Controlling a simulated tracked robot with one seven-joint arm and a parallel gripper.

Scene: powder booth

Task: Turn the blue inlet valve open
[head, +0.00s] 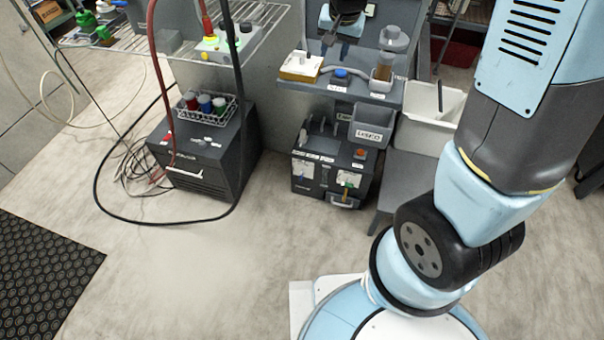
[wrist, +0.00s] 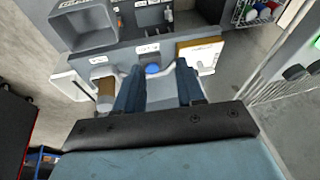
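The blue inlet valve (head: 340,73) is a small blue knob on a grey pipe that runs along the grey shelf (head: 372,98). It also shows in the wrist view (wrist: 152,69), in the gap between the fingertips. A small label is on the shelf edge below it. My gripper (wrist: 157,74) is open and empty, with its two dark fingers apart. In the head view my gripper (head: 335,46) hangs over the back of the shelf, above the valve. I cannot tell from these views how far the fingertips are from the knob.
A white and yellow box (head: 301,66) stands left of the valve, and a brown-filled jar (head: 382,72) stands right of it. A grey labelled bin (head: 370,127) hangs below the shelf. A red hose (head: 158,90) and a black hose (head: 233,70) hang at the left.

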